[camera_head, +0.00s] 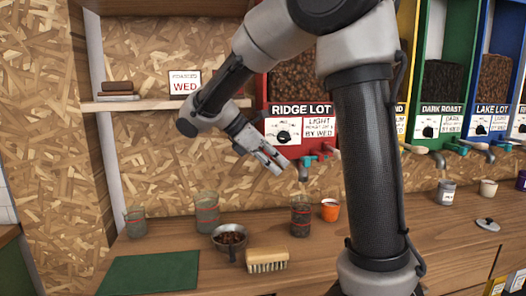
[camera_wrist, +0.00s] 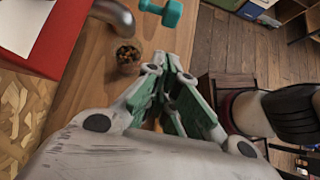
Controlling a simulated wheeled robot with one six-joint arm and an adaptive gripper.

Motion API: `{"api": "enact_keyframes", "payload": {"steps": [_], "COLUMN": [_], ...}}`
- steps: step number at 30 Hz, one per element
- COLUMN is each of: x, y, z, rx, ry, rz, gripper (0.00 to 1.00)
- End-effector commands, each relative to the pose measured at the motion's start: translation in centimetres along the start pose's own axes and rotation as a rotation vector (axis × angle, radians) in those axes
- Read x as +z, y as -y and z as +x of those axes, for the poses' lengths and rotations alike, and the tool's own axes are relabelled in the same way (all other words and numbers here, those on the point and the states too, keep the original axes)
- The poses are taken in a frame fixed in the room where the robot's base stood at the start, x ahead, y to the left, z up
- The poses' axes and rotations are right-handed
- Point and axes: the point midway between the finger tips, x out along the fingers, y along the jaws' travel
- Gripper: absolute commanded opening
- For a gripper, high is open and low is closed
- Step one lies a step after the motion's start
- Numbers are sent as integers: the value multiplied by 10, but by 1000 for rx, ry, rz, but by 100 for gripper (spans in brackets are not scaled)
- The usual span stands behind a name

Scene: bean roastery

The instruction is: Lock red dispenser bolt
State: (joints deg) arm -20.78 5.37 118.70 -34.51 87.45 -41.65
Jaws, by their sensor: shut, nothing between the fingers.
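The red dispenser (camera_head: 261,92) labelled RIDGE LOT hangs on the wall, partly hidden by my arm. Its grey spout (camera_head: 303,174) points down, with a teal bolt handle (camera_head: 308,160) beside it. The teal handle also shows at the top of the wrist view (camera_wrist: 171,12), near the grey spout (camera_wrist: 112,16). My gripper (camera_head: 282,168) is shut and empty, just left of the spout and apart from the handle. Its fingers (camera_wrist: 172,62) point towards the handle in the wrist view. A glass with beans (camera_head: 300,217) stands below the spout.
An orange cup (camera_head: 330,210), a metal bowl of beans (camera_head: 230,251), a brush (camera_head: 267,265) and two glasses (camera_head: 207,214) stand on the wooden counter. A green mat (camera_head: 150,274) lies front left. Green and blue dispensers are to the right. A shelf (camera_head: 150,105) runs left.

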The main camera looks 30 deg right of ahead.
Motion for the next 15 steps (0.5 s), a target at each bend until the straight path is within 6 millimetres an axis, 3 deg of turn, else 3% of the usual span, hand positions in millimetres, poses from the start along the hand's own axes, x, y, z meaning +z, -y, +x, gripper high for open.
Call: {"api": "enact_keyframes", "payload": {"steps": [6, 15], "x": [23, 28], "y": [0, 0], "z": [20, 26], "rx": [-1, 0], "ry": [-1, -1], "rz": [3, 1], "gripper": [0, 0]}}
